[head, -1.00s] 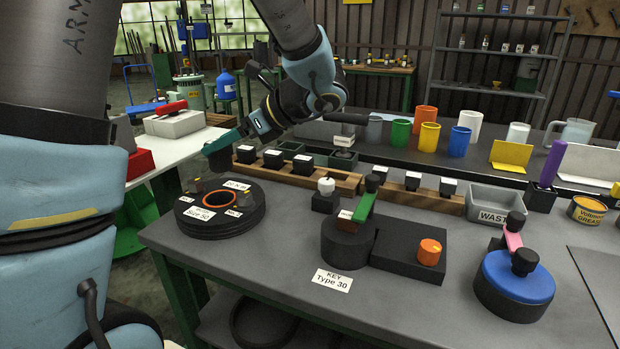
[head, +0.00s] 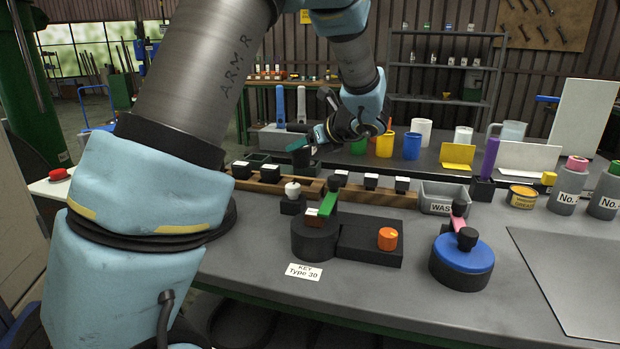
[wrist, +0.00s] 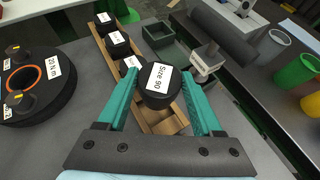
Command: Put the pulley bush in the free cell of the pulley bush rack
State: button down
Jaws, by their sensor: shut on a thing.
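The pulley bush (wrist: 158,88) is a black cylinder with a white "Size 90" label on top. My gripper (wrist: 160,76) is shut on it, with teal fingers on both sides. In the head view my gripper (head: 299,146) is above the right end of the wooden pulley bush rack (head: 308,191). In the wrist view the rack (wrist: 147,116) runs from upper left to lower middle beneath the bush. Three labelled black bushes (wrist: 116,39) sit in its far cells. An empty part of the rack shows just below the held bush, which hides some of it.
A second wooden rack (head: 392,197) with black parts stands to the right, beside the grey waste bin (head: 446,196). The black key fixture with an orange knob (head: 388,238) is in front. Green-grey trays (wrist: 160,34) and a dark cylinder (wrist: 224,36) lie behind the rack.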

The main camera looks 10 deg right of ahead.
aim_at(306, 167)
jog(key=shift+f, duration=3.3)
jog(key=shift+f, duration=0.1)
jog(key=shift+c, duration=0.2)
grip_release()
jog(key=shift+r, duration=0.2)
jog(key=v, duration=1.1)
jog(key=shift+s+d+b, duration=0.2)
jog(key=shift+s+b, duration=0.15)
jog(key=shift+s, duration=0.05)
